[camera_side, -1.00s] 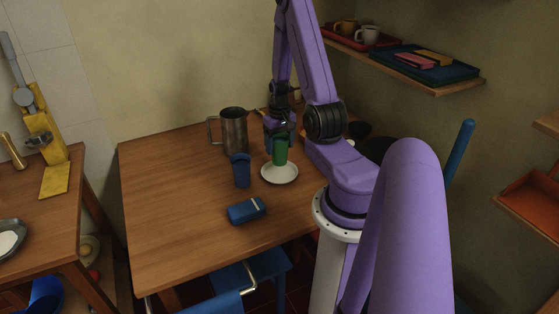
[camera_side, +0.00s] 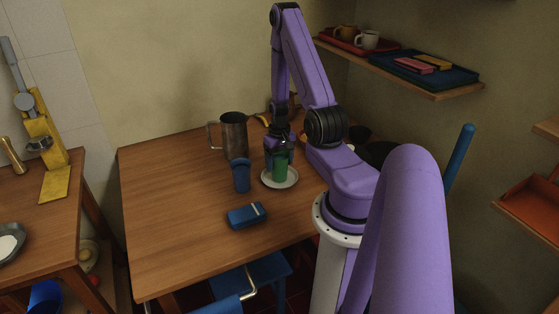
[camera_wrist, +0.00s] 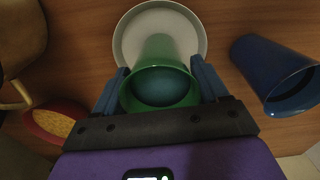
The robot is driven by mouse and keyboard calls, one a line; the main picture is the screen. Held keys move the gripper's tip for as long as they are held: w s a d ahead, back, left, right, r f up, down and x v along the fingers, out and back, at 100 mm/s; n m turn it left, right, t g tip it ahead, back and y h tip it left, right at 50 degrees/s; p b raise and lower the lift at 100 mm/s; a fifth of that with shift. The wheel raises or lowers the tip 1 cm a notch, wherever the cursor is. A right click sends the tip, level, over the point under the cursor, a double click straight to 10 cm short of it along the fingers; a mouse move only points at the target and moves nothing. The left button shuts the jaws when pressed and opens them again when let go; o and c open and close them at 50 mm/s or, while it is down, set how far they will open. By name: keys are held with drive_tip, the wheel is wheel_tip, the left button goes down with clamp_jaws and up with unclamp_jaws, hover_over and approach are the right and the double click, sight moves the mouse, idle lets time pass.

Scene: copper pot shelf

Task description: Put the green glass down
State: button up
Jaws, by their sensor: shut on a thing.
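The green glass (camera_side: 280,171) is upright between the fingers of my gripper (camera_side: 279,157), which is shut on it. In the wrist view the green glass (camera_wrist: 158,48) shows its open rim towards the camera, with a finger on each side. Its base is over the white plate (camera_side: 266,183) on the wooden table. The plate's rim (camera_wrist: 127,38) also shows beyond the glass in the wrist view. I cannot tell whether the base touches the plate.
A blue cup (camera_side: 242,177) stands just left of the plate. A metal pitcher (camera_side: 234,137) is behind it. A blue box (camera_side: 246,215) lies nearer the front. The table's left side (camera_side: 165,200) is clear. A shelf with trays (camera_side: 425,72) is at the upper right.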

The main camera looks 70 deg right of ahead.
drive_tip(key=o, duration=1.3)
wheel_tip(320, 180, up, 12)
drive_tip(key=w+a+r+n, duration=0.2)
drive_tip(key=a+n, duration=0.1)
drive_tip(key=a, duration=0.4)
drive_tip(key=w+a+r+n, duration=0.2)
drive_tip(key=a+r+n, duration=0.15)
drive_tip(key=a, duration=0.45)
drive_tip(key=w+a+r+n, duration=0.1)
drive_tip(key=w+a+n, duration=0.1)
drive_tip(key=a+n, duration=0.35)
drive_tip(key=s+a+r+n, duration=0.1)
drive_tip(key=s+a+n, duration=0.2)
drive_tip(key=s+a, duration=0.2)
drive_tip(key=s+a+r+n, duration=0.2)
drive_tip(key=s+a+n, duration=0.1)
drive_tip(key=s+a, duration=0.2)
drive_tip(key=s+a+r+n, duration=0.2)
drive_tip(key=s+a, duration=0.3)
drive_tip(key=s, duration=0.1)
drive_tip(key=shift+a+r+n, duration=0.1)
drive_tip(key=shift+a+n, duration=0.25)
drive_tip(key=shift+n, duration=0.05)
drive_tip(key=shift+w, duration=0.1)
